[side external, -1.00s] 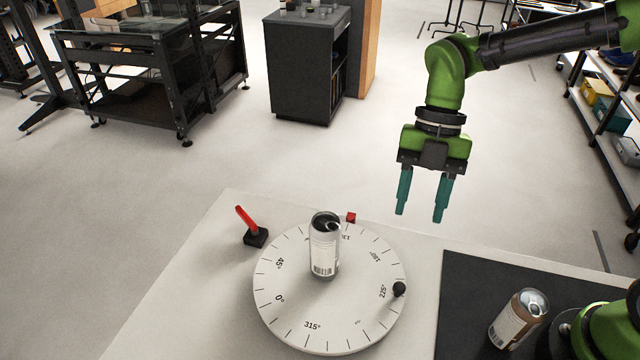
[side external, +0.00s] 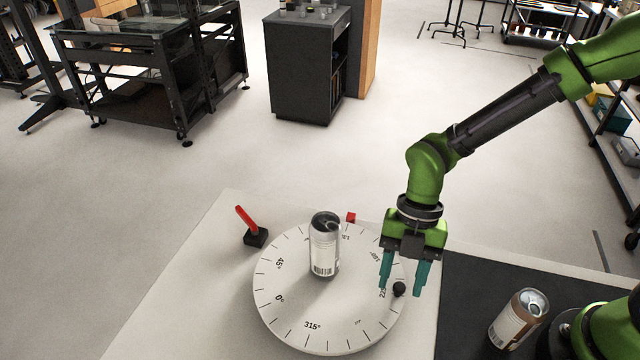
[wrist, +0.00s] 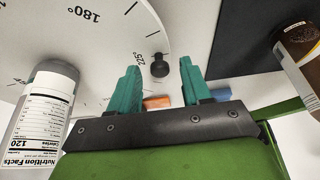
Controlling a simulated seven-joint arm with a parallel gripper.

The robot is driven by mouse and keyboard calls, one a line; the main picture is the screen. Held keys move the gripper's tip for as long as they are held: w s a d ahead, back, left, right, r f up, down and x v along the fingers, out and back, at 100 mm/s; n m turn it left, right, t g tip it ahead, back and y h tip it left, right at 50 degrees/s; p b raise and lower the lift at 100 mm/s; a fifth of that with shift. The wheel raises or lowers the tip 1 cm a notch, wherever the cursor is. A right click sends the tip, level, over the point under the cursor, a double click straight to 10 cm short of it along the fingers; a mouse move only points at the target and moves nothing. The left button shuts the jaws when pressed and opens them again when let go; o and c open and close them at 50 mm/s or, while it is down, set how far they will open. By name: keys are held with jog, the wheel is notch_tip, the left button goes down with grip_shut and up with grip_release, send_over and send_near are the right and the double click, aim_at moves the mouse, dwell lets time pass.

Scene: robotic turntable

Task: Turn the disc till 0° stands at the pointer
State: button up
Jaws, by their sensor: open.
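The white disc (side external: 300,325) lies on the pale table, and its 0° mark (side external: 280,298) is at the lower left of the rim. A small red block (side external: 351,217) sits at the far rim, near a partly hidden label; it may be the pointer. A black knob (side external: 399,289) stands on the right rim near 225°; it also shows in the wrist view (wrist: 159,65). My gripper (side external: 402,291) is open, pointing down, with its teal fingers on either side of the knob in both views. I cannot tell whether they touch it.
A silver can (side external: 324,250) stands on the disc near its middle. A red lever on a black base (side external: 256,238) is left of the disc. A brown-labelled can (side external: 518,318) stands on the black mat (side external: 480,285) at the right. Orange (wrist: 157,102) and blue (wrist: 215,96) pieces show behind the fingers.

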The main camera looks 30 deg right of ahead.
grip_shut()
jog(key=shift+s+a, duration=0.1)
dwell(0.4)
